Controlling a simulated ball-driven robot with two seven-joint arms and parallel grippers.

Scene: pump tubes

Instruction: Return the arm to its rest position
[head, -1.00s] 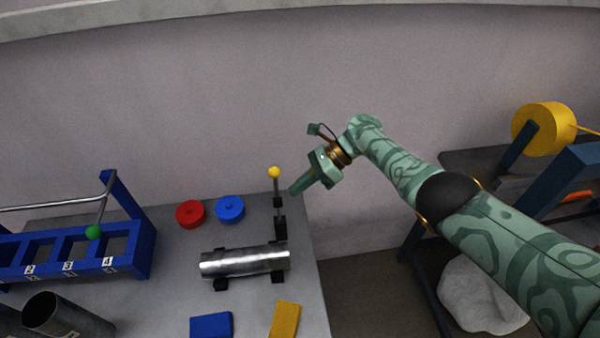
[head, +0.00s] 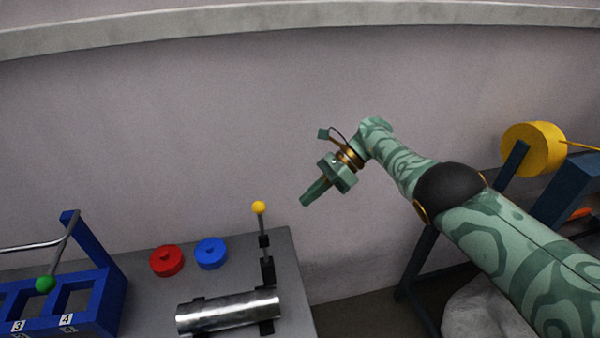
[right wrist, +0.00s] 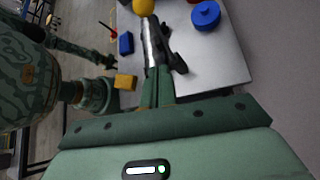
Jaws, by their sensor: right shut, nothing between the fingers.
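My right gripper (head: 315,193) is shut and empty in the head view. It hangs in the air to the right of and above the yellow-knobbed lever (head: 259,235), apart from it, pointing down and left. In the right wrist view its closed fingers (right wrist: 158,90) point toward the table, with nothing between them. My left arm is out of the head view. A slim green arm end at the left of the right wrist view looks like my left gripper (right wrist: 108,61), too small to read its jaws.
The grey table (head: 290,270) holds a metal tube (head: 228,312) on black supports, a red disc (head: 166,261), a blue disc (head: 211,253) and a blue numbered rack (head: 105,300). A yellow spool (head: 533,148) stands on a rack at the right. The wall behind is clear.

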